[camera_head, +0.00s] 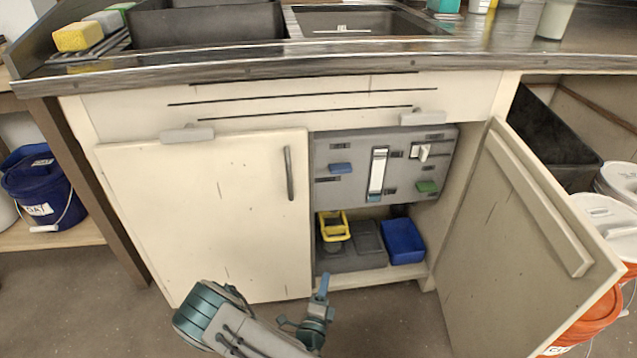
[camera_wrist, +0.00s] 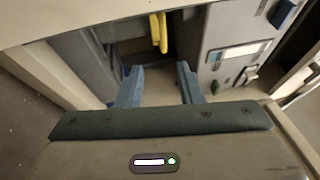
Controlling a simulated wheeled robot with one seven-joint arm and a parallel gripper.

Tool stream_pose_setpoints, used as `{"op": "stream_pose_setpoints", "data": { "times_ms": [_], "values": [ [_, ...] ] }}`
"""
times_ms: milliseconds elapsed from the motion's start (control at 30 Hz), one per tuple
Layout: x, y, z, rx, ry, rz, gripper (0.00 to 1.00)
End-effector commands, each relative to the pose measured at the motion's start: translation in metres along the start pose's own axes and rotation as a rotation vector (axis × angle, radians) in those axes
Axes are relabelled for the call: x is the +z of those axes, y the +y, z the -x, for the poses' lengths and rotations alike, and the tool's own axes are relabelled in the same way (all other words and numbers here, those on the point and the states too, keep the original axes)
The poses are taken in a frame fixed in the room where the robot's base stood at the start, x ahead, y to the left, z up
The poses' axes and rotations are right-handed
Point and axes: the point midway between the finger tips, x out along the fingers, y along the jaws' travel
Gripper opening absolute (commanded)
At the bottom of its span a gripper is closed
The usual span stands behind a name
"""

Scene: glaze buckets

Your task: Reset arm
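My gripper (camera_head: 304,303) is low in front of the sink cabinet, near the foot of the open compartment. In the wrist view its two blue fingers (camera_wrist: 158,84) are spread apart with nothing between them. The open compartment holds a grey panel (camera_head: 350,185) with a white lever and blue and green pieces. Below it are a yellow-rimmed container (camera_head: 333,226) and a blue bin (camera_head: 403,241). A yellow part (camera_wrist: 158,32) shows beyond the fingers in the wrist view, apart from them.
The left cabinet door (camera_head: 210,220) is shut. The right door (camera_head: 520,245) stands open toward me, with orange buckets (camera_head: 594,310) behind it. A blue bucket (camera_head: 42,188) stands on a low shelf at left. The counter edge (camera_head: 300,62) runs above. Floor is clear at lower left.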

Motion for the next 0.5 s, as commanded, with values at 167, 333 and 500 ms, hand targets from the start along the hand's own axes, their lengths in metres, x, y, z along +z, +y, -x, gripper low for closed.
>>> {"op": "stream_pose_setpoints", "data": {
  "times_ms": [167,333,500],
  "values": [
    [-0.005,-0.018,-0.007,-0.010,0.049,-0.036,0.33],
    [-0.025,-0.087,-0.029,-0.058,0.258,-0.202,0.33],
    [-0.058,-0.170,-0.044,-0.139,0.538,-0.436,0.33]
  ]
}}
